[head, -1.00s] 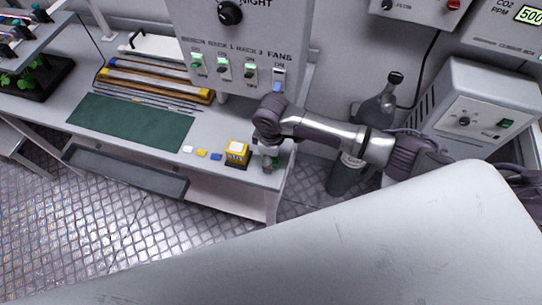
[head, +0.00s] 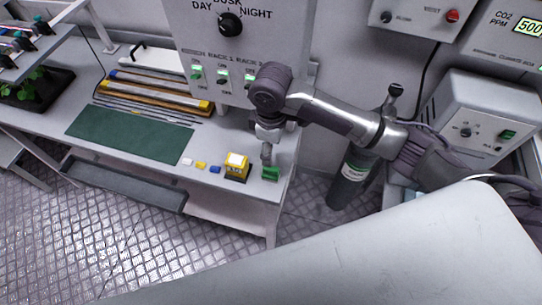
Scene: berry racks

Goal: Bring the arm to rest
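My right arm reaches in from the right, over the right end of the bench (head: 225,205). My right gripper (head: 266,158) points down above the bench's right corner, just right of the yellow box with a white top (head: 237,160). A small green block (head: 270,173) lies right below the fingers. The fingers are small and seen from above, so their opening and any contact with the block cannot be made out. My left gripper is not in view.
The wall control panel (head: 203,42) with a dial and lit switches stands close behind my arm. A gas cylinder (head: 349,183) stands right of the bench. A green mat (head: 130,135), small coloured pieces and long rods lie on the bench. A large pale surface (head: 330,250) fills the foreground.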

